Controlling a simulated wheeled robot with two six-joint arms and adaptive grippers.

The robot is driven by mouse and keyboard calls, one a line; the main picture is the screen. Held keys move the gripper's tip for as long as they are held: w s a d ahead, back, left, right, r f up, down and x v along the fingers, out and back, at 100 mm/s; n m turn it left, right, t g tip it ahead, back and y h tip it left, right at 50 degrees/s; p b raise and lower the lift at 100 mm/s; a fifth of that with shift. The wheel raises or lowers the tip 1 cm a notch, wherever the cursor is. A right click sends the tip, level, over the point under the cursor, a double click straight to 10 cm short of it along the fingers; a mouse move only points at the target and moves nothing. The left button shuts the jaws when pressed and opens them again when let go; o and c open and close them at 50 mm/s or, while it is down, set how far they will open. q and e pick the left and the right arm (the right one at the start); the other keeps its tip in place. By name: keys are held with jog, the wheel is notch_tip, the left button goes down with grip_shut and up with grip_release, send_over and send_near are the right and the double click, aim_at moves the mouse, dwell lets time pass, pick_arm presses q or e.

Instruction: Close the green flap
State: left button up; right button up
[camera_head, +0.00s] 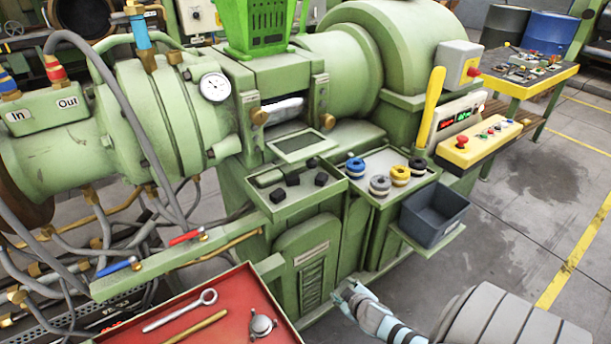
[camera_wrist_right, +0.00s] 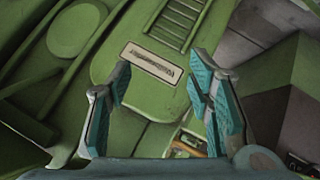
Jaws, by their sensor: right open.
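The green flap (camera_head: 299,144) appears folded down at the front of the green extruder (camera_head: 345,60), below a dark opening (camera_head: 283,109) with something pale inside. It has a grey inset panel. Brass knobs sit on both sides of the opening. My right gripper (camera_head: 344,291) is low in front of the machine's base, well below the flap and apart from it. In the right wrist view its two teal-padded fingers (camera_wrist_right: 159,80) are spread and empty, facing a green panel with a small label plate (camera_wrist_right: 152,63). My left gripper is not in view.
Below the flap, trays hold dark blocks (camera_head: 291,180) and blue, grey and yellow rings (camera_head: 380,186). A dark bin (camera_head: 434,214) and a yellow lever (camera_head: 431,107) stand right. A red tool tray (camera_head: 225,310) is at front left. Floor (camera_head: 520,230) at right is clear.

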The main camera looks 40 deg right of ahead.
jog(key=w+d+r+t+h+b, duration=0.1)
jog(key=w+r+t, duration=0.3)
jog(key=w+r, duration=0.65)
jog(key=m+t+h, duration=0.3)
jog(key=m+t, duration=0.1)
jog(key=m, duration=0.1)
send_near(313, 166)
jog(key=s+a, duration=0.1)
jog(key=a, duration=0.2)
jog(key=s+d+m, duration=0.1)
jog(key=m, duration=0.2)
jog(key=shift+g+h, duration=0.3)
jog(key=b+x, duration=0.1)
jog(key=x, duration=1.3)
jog(key=shift+w+d, duration=0.15)
jog(key=shift+d, duration=0.05)
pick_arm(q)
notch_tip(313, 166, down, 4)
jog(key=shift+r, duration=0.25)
pick_arm(e)
jog(key=shift+r, duration=0.1)
grip_shut()
